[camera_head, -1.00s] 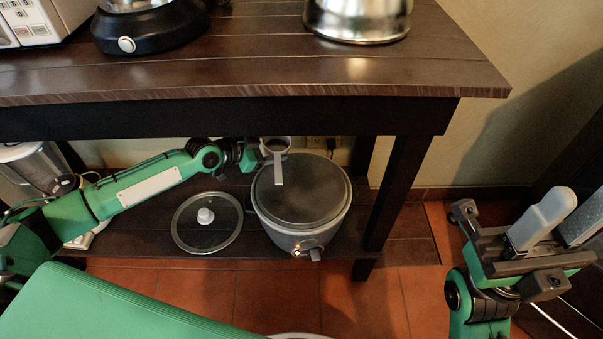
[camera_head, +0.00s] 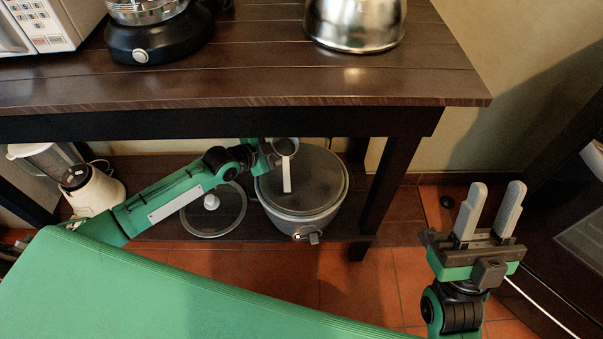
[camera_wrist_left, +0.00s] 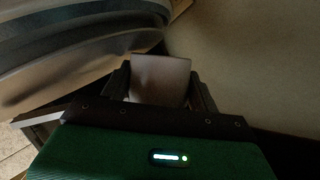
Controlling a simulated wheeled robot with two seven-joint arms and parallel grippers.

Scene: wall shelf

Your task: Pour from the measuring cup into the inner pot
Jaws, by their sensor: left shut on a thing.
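A grey cooker pot (camera_head: 302,216) with a dark round inside (camera_head: 318,182), where I take the inner pot to be, stands on the lower shelf. A small measuring cup (camera_head: 285,147) with a long light handle (camera_head: 287,177) is at its back left rim. My left gripper (camera_head: 272,153) is shut on the cup, at the cup's left side. In the left wrist view a pale grey piece of the cup (camera_wrist_left: 160,80) is between the fingers, and the pot's curved rim (camera_wrist_left: 80,50) is at upper left. The cup's contents cannot be made out. My right gripper (camera_head: 487,212) is open and empty.
A glass lid (camera_head: 230,222) lies on the lower shelf left of the pot. A white blender (camera_head: 92,190) stands further left. The tabletop's front edge (camera_head: 250,101) overhangs the shelf, and a table leg (camera_head: 385,190) stands right of the pot.

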